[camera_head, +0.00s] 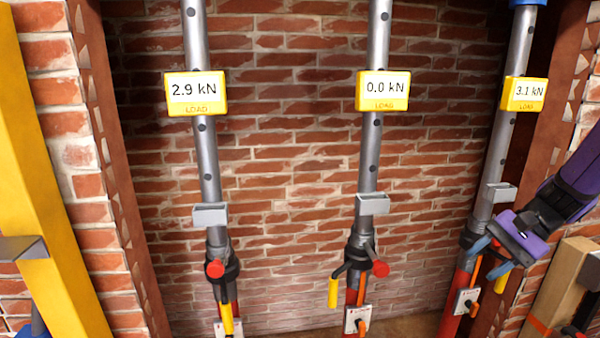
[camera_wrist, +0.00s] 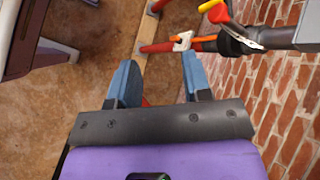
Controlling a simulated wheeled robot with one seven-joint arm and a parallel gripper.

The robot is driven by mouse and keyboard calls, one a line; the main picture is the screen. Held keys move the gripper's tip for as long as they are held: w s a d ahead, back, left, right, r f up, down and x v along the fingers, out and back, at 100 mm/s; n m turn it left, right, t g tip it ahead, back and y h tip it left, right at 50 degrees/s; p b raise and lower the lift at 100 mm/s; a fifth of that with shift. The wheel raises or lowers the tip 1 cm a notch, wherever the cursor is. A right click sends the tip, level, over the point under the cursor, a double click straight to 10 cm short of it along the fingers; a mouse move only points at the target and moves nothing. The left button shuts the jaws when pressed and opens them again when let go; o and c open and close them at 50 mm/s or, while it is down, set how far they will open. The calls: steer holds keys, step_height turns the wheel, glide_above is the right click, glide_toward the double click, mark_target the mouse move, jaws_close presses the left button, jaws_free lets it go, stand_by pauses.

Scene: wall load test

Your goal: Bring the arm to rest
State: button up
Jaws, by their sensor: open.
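My gripper (camera_head: 490,254) is at the right in the head view, beside the lower part of the right prop (camera_head: 486,200). In the wrist view its two blue fingers (camera_wrist: 158,80) are apart with nothing held between them. A red tube with an orange strap and a white tag (camera_wrist: 184,42) shows beyond the fingertips. My purple arm link comes in from the right edge. The right prop's load display (camera_head: 523,94) reads 3.1 kN. In the head view I cannot tell whether a finger touches the prop.
The left prop (camera_head: 207,160) has a display (camera_head: 196,93) reading 2.9 kN. The middle prop (camera_head: 368,155) has a display (camera_head: 383,91) reading 0.0 kN. Both have red-knobbed handles. A brick wall (camera_head: 285,170) stands behind. A yellow post (camera_head: 45,190) is at left, a wooden beam (camera_head: 556,285) at lower right.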

steer(key=s+a+r+n+t+h, duration=0.2)
steer(key=s+a+r+n+h, duration=0.2)
steer(key=s+r, duration=0.3)
steer(key=s+a+r+n+t+h, duration=0.2)
steer(key=s+a+r+n+h, duration=0.2)
steer(key=s+r, duration=0.3)
steer(key=shift+r+n+t+h, duration=0.3)
steer(key=shift+r+n+h, duration=0.1)
steer(key=shift+r+n, duration=0.35)
steer(key=shift+f, duration=0.1)
